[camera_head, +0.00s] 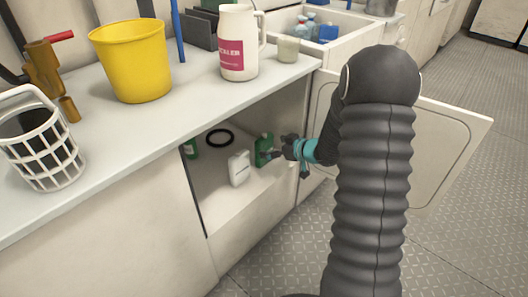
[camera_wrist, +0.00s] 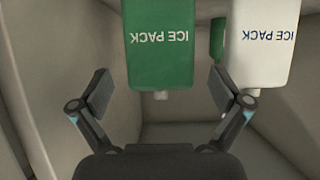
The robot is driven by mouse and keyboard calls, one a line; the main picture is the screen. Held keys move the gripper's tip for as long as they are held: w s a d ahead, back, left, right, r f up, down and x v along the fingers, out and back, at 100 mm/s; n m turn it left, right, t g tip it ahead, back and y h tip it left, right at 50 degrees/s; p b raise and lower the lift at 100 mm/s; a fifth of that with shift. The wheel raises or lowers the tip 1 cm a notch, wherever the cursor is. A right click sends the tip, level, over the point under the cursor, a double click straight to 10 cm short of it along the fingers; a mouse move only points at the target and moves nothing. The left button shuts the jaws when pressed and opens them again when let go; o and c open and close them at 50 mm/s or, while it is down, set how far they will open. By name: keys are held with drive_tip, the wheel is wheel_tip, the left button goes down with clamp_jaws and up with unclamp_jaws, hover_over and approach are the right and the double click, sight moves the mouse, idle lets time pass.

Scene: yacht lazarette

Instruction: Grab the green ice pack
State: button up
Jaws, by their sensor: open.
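The green ice pack (camera_head: 264,149) stands inside the open cupboard under the counter. In the wrist view the green ice pack (camera_wrist: 159,45) is upside down in the picture, with white lettering, just ahead of and between my fingers. My gripper (camera_head: 280,152) reaches in through the cupboard opening, beside the green pack.
The open cupboard door (camera_head: 445,150) is to the right, close to my arm. A yellow bucket (camera_head: 133,60), a white jug (camera_head: 238,45) and a white basket (camera_head: 42,145) stand on the counter.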

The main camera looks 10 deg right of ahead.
sight(267, 147)
drive_tip(key=b+x, duration=0.1)
drive_tip(key=x, duration=0.4)
drive_tip(key=shift+f, duration=0.15)
drive_tip(key=shift+s+d, duration=0.1)
drive_tip(key=c, duration=1.3)
